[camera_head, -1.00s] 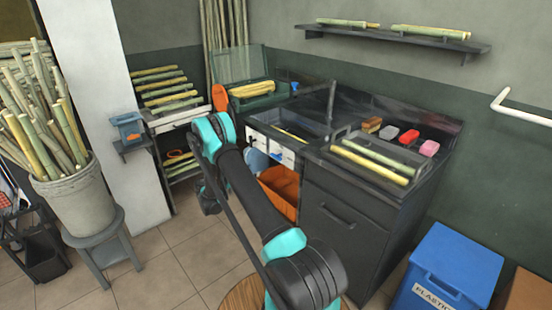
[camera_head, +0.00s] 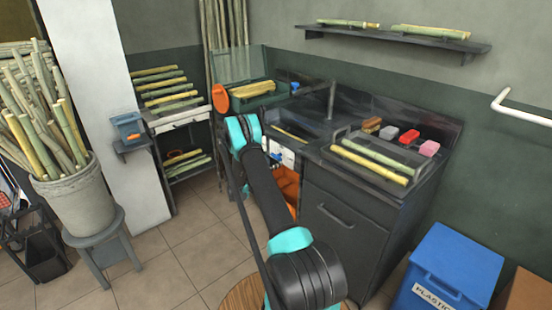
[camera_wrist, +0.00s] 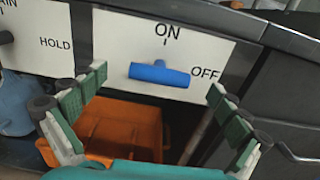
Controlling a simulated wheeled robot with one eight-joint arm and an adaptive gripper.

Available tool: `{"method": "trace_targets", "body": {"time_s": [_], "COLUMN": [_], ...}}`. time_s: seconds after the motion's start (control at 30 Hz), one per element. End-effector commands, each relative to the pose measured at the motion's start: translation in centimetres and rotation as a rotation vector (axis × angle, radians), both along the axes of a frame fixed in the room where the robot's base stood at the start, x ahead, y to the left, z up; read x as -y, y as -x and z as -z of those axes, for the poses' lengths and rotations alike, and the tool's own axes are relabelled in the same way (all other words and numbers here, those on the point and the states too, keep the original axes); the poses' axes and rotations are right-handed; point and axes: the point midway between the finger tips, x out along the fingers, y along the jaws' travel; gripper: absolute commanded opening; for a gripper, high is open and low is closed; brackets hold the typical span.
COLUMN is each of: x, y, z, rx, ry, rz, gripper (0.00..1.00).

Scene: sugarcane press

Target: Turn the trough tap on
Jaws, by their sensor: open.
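The trough tap is a blue bar handle (camera_wrist: 160,74) on a white plate (camera_wrist: 120,38) marked ON at the top and OFF at the right. The handle lies nearly level, its right end towards OFF. In the head view the white plate (camera_head: 288,157) shows on the front of the trough unit. My gripper (camera_wrist: 158,84) is open, with one green-padded finger on each side of the handle in the picture. It holds nothing, and I cannot tell the remaining depth to the handle.
A second plate (camera_wrist: 38,45) with HOLD on it and a dark knob is to the left. An orange crate (camera_wrist: 120,125) is below the tap. A dark cabinet (camera_head: 343,220) stands to the right.

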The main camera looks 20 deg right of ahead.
Motion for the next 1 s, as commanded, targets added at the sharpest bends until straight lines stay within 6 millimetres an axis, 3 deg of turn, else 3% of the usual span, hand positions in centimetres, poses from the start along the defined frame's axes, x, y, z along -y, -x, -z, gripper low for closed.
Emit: {"method": "trace_targets", "body": {"time_s": [0.2, 0.57, 0.93, 1.0], "x": [2.0, 2.3, 2.3, 2.3], "y": [-0.7, -0.9, -0.9, -0.9], "z": [0.0, 0.0, 0.0, 0.0], "rx": [0.0, 0.0, 0.0, 0.0], "ry": [0.0, 0.0, 0.0, 0.0], "rz": [0.0, -0.001, -0.001, -0.001], "gripper": [1.0, 0.98, 0.53, 0.5]}}
